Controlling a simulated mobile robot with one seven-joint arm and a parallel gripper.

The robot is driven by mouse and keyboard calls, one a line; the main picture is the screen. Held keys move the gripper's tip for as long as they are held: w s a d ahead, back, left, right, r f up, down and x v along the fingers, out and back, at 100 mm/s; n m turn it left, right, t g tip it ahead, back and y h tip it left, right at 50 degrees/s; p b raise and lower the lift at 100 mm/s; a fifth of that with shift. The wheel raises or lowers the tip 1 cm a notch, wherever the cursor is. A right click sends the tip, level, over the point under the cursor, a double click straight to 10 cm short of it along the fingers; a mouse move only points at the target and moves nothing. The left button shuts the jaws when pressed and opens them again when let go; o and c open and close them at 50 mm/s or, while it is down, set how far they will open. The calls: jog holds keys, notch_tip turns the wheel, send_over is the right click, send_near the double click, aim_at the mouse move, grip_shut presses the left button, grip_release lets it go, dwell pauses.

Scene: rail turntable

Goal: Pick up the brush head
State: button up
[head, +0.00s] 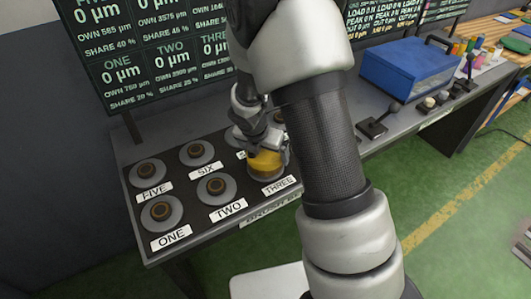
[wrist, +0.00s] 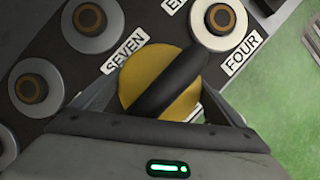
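The likely brush head is a round yellow disc with a dark bar across its top. It shows in the head view (head: 265,161) at the spot labelled THREE, and in the wrist view (wrist: 135,78) between my fingers. My gripper (head: 262,143) is down at the disc, with one finger on either side. In the wrist view my gripper (wrist: 160,92) has both fingertips close against the disc's edges. I cannot tell whether they press on it. The disc's lower side and the THREE label in the wrist view are hidden.
Round grey pads with brown centres stand close by, at ONE (head: 162,214), TWO (head: 216,189), FIVE (head: 147,173) and SIX (head: 197,153). A blue box (head: 408,70) and a black lever (head: 379,124) stand further right on the bench. Display screens (head: 155,45) rise behind.

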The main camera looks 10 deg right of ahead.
jog(key=c, duration=1.4)
jog(key=shift+w+r, duration=0.1)
jog(key=shift+c, duration=1.1)
